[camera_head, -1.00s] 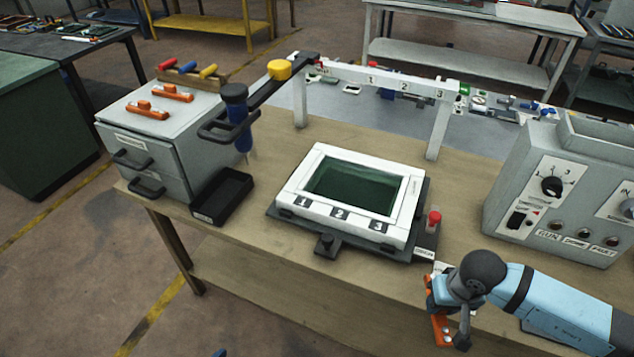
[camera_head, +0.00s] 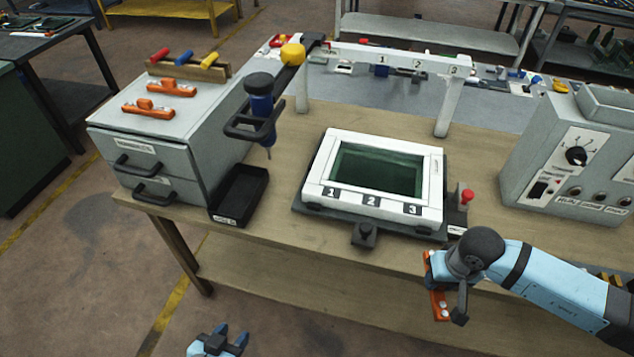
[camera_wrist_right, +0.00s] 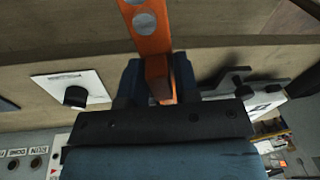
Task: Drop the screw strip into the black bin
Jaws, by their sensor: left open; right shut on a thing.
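The screw strip is an orange bar with round silver spots in the right wrist view (camera_wrist_right: 150,30); its orange ends show in the head view (camera_head: 439,305). My right gripper (camera_wrist_right: 157,82) is shut on it, in front of the table's front edge at the right. My right wrist hides the strip's middle in the head view. The black bin (camera_head: 238,197) is a shallow open tray on the table's left part, beside the drawer cabinet, and looks empty. It is far to the left of the strip. My left gripper (camera_head: 220,338) is open and empty at the bottom edge, below the table.
A white frame fixture (camera_head: 374,170) numbered 1, 2, 3 stands mid-table. A blue screwdriver (camera_head: 261,108) hangs above the bin's far end. The grey cabinet (camera_head: 170,125) bears two orange pieces. A grey control box (camera_head: 570,150) stands right. Table space between bin and fixture is clear.

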